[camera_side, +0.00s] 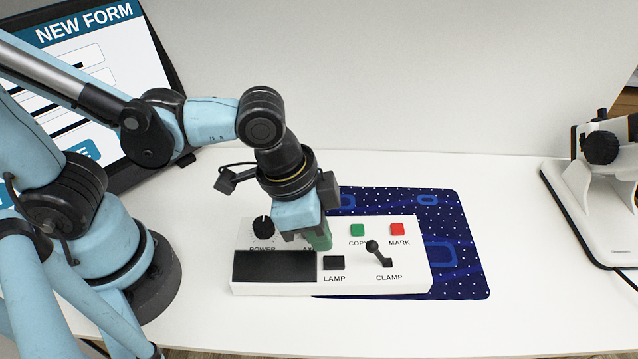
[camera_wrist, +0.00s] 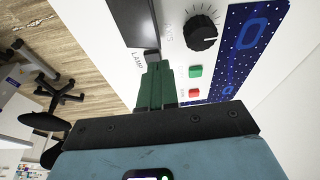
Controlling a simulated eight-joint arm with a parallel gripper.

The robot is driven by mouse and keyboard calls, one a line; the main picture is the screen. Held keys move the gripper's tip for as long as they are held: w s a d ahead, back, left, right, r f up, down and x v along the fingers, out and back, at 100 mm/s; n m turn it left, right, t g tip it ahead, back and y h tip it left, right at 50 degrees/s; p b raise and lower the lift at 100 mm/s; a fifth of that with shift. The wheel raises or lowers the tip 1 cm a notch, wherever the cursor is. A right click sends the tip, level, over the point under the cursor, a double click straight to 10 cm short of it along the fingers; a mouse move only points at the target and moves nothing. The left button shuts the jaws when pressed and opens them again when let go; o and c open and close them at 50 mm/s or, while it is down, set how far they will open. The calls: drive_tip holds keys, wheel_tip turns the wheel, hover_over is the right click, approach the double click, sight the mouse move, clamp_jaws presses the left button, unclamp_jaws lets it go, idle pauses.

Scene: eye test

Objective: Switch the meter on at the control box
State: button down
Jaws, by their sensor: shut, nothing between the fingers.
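The white control box (camera_side: 408,282) lies on the table with a dark, blank display window (camera_side: 275,267) at its left. The black POWER knob (camera_side: 263,228) has its white pointer roughly upward. A black LAMP switch (camera_side: 334,262) and a CLAMP lever (camera_side: 378,252) sit along the front. My gripper (camera_side: 320,242) is shut and empty, its green fingers over the box behind LAMP. In the wrist view, the fingertips (camera_wrist: 157,64) appear close to the LAMP switch (camera_wrist: 152,56); contact cannot be told. A knob (camera_wrist: 203,33) labelled apparently AXIS shows there, hidden in the side view. No METER label is readable.
A green COPY button (camera_side: 357,230) and a red MARK button (camera_side: 397,229) are at the back right of the box. A patterned blue mat (camera_side: 462,270) lies under it. A screen (camera_side: 135,60) stands left, a microscope-like device (camera_side: 590,200) right. The table front is clear.

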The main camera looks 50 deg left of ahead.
drive_tip(key=shift+f, duration=0.65)
drive_tip(key=shift+s+a+f+t+h, duration=0.15)
drive_tip(key=shift+f+t+h, duration=0.25)
drive_tip(key=shift+f+h, duration=0.15)
drive_tip(key=shift+s+a+f, duration=0.1)
drive_tip(key=shift+s+f, duration=0.05)
idle(0.3)
drive_tip(key=shift+w+d+r, duration=0.4)
drive_tip(key=shift+w+d, duration=0.1)
drive_tip(key=shift+w, duration=0.05)
